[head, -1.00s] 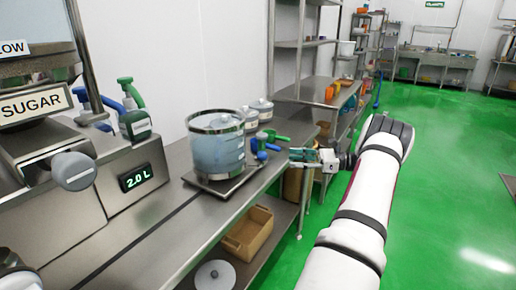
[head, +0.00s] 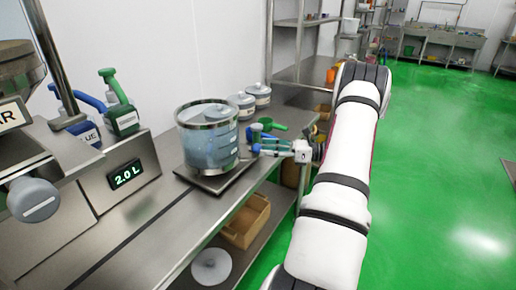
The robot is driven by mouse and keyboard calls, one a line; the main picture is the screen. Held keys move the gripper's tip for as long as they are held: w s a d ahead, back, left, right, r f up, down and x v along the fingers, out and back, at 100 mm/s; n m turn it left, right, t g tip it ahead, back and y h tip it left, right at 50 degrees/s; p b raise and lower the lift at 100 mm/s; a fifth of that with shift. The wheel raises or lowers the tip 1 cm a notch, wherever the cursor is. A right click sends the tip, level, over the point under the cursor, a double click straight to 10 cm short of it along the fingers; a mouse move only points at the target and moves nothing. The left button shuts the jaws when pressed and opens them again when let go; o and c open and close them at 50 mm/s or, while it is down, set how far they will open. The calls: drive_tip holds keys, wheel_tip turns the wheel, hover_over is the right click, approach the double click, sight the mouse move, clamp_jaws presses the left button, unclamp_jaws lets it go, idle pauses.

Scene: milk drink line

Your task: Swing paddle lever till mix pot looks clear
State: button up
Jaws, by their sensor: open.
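The mix pot (head: 207,148) is a clear cylinder with a metal rim, standing on a flat metal plate on the steel counter. Its contents look pale blue and hazy; I cannot make out a paddle inside. A blue handle (head: 256,131), which may be the paddle lever, shows just right of the pot, close to my fingers. My gripper (head: 262,149) is open, to the right of the pot at about mid-height, with its fingers pointing left toward it. The fingers are small and partly overlap the blue part, so contact cannot be told.
A green-handled utensil (head: 272,125) and lidded containers (head: 257,92) are behind the pot. A cardboard-coloured bin (head: 246,218) is on the lower shelf. Green floor (head: 440,190) is open at right.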

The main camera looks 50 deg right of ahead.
sight(258, 149)
drive_tip(key=shift+x, duration=1.9)
drive_tip(key=shift+c, duration=0.5)
drive_tip(key=shift+a, duration=0.1)
clamp_jaws()
